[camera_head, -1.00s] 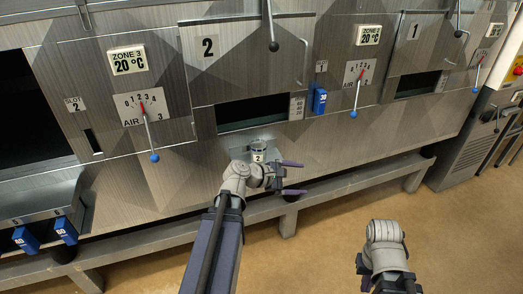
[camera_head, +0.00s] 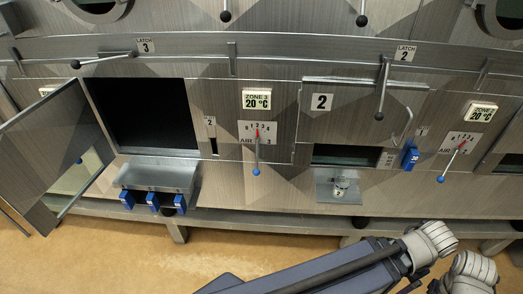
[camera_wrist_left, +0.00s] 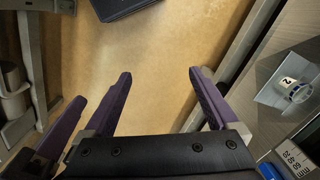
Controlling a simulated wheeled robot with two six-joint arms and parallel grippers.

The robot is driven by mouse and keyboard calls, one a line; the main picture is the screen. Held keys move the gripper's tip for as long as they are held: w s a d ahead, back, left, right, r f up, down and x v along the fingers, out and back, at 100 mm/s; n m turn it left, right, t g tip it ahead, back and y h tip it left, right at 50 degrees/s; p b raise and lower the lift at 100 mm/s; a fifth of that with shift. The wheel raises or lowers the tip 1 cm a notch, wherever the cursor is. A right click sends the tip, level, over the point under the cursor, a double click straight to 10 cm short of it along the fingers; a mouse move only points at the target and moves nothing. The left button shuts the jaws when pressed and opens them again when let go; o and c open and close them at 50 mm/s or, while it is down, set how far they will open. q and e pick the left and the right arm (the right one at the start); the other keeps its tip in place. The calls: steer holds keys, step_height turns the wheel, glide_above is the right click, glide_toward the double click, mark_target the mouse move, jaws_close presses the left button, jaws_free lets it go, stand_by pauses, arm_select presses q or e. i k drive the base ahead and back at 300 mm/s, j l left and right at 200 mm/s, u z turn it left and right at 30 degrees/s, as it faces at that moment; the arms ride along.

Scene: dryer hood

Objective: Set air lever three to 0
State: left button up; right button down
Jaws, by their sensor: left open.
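Air lever three (camera_head: 257,155) hangs almost straight down from the zone 3 scale plate (camera_head: 269,140) in the head view. It has a blue ball at its lower end. Its red pointer is at the low to middle numbers; the exact one is too small to read. My left arm crosses the bottom of the head view to the right, well away from the lever, and its fingers are hidden there. In the left wrist view my left gripper (camera_wrist_left: 160,75) is open and empty over the floor. Another purple finger shows at the left; I cannot tell whose.
A metal door (camera_head: 50,150) stands open at the left. A shelf (camera_head: 157,176) with several blue tags juts out below the dark opening. A small holder with a cup (camera_head: 341,187) sits under hatch 2. A low rail (camera_head: 270,222) runs along the front. The floor at lower left is free.

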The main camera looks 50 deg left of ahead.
mark_target(256, 172)
steer(key=u, duration=1.9)
